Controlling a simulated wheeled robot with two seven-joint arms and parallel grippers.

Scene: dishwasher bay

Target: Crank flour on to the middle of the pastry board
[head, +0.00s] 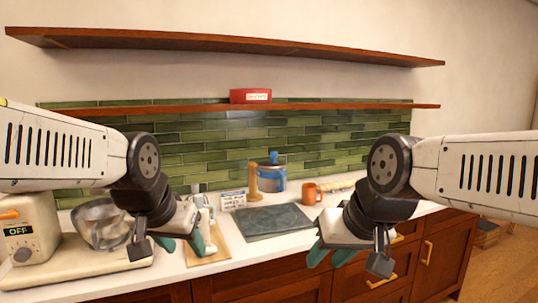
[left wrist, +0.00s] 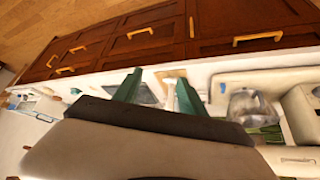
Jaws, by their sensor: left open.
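The pastry board looks to be the dark grey slab (head: 262,222) lying flat mid-counter; it also shows in the left wrist view (left wrist: 146,93). A white upright device (head: 203,212) stands on a small wooden board (head: 208,247) left of it, partly hidden by my left gripper. A grey canister with blue bands (head: 271,178) stands behind the slab. I cannot tell which holds flour. My left gripper (head: 182,244) is open and empty, in front of the white device; its green fingers also show in the left wrist view (left wrist: 158,90). My right gripper (head: 331,256) looks open and empty before the slab's right side.
A mixer-like machine with a metal bowl (head: 103,222) stands at the left. A wooden peg-like item (head: 254,182), a small sign (head: 233,200) and an orange mug (head: 311,193) stand behind the slab. A red box (head: 250,96) sits on the lower shelf. Drawers (head: 290,285) are below.

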